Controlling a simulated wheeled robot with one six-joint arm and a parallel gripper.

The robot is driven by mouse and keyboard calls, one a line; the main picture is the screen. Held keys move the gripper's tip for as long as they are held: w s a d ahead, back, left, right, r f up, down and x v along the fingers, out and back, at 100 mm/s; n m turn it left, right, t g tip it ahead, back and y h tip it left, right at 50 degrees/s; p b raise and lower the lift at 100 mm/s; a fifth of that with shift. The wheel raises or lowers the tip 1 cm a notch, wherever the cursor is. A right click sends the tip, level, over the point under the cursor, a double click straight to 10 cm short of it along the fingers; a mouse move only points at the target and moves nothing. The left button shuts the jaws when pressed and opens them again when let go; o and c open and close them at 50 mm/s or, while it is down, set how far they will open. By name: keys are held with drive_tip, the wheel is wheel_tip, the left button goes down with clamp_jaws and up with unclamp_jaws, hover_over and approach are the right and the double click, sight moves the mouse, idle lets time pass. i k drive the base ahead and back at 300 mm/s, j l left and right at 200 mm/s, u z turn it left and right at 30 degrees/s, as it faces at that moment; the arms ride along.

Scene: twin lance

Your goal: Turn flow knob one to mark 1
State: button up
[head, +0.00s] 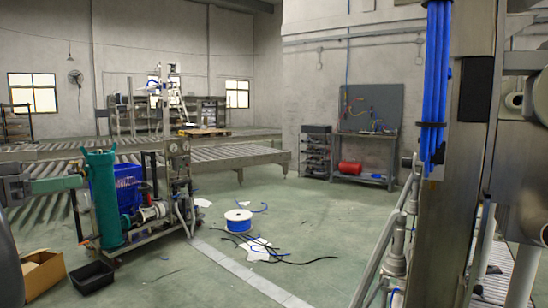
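I cannot make out flow knob one or its marks in the head view. A wheeled skid (140,235) at the left carries a teal upright cylinder (103,195), a blue tank (130,186) and small gauges and pipe fittings (178,150). Tall metal equipment (478,130) with blue hoses (434,80) stands close at the right, and no marked knob can be told on it. My gripper is not in view.
A white and blue cable spool (238,220) and loose cables (290,260) lie on the green floor. A black bin (92,276) and a cardboard box (42,275) stand at lower left. A roller conveyor (225,155) crosses behind. A workbench (365,150) stands at the back wall. The middle floor is mostly clear.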

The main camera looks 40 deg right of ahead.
sight(406, 163)
drive_tip(key=i+l+z, duration=0.1)
drive_tip(key=z, duration=0.35)
drive_tip(key=i+z, duration=0.2)
drive_tip(key=z, duration=0.2)
drive_tip(key=i+z, duration=0.1)
drive_tip(key=z, duration=0.35)
drive_tip(key=i+j+z, duration=0.1)
drive_tip(key=z, duration=0.35)
drive_tip(key=i+z, duration=0.5)
drive_tip(key=z, duration=0.15)
